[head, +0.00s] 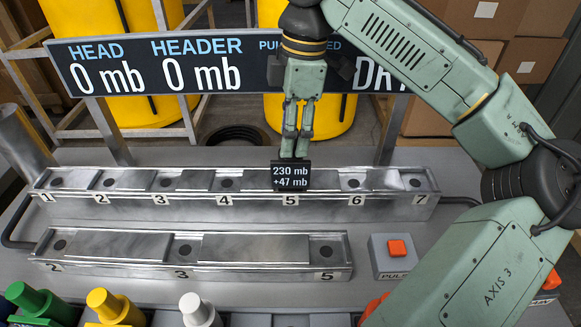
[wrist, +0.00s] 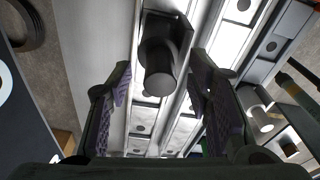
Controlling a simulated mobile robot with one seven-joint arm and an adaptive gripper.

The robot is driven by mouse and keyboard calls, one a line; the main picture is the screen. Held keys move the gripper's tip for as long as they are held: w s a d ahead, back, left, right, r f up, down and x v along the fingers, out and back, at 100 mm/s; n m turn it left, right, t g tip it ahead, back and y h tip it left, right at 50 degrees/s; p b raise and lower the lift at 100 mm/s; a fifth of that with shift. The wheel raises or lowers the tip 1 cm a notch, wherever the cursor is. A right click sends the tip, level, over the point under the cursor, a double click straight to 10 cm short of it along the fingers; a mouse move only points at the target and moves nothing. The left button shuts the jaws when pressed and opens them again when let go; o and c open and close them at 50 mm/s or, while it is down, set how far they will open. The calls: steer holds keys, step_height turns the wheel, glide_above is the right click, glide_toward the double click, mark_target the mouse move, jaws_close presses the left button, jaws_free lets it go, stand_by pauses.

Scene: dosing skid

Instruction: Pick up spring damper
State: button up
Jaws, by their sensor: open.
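No part is clearly marked as the spring damper. My gripper (head: 295,148) points down over slot 5 of the rear rail (head: 120,208), its fingertips just above a small black display block (head: 290,177) reading 230 mb, +47 mb. In the wrist view my open fingers (wrist: 160,75) stand either side of a dark block with a round post (wrist: 160,72), with a gap on both sides; nothing is held. Green (head: 38,300), yellow (head: 112,306) and white (head: 198,308) knobbed parts stand at the front left; I cannot tell if one is the damper.
A front rail (head: 120,268) carries labels 2, 3 and 5. An orange button box (head: 391,256) sits right of it. A sign board (head: 150,66) stands behind the rails, near my wrist. Yellow drums (head: 90,30) and cartons (head: 480,20) are beyond.

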steer(key=shift+a+f, duration=0.1)
steer(key=shift+f, duration=0.6)
steer(key=shift+c, duration=0.3)
jaws_close()
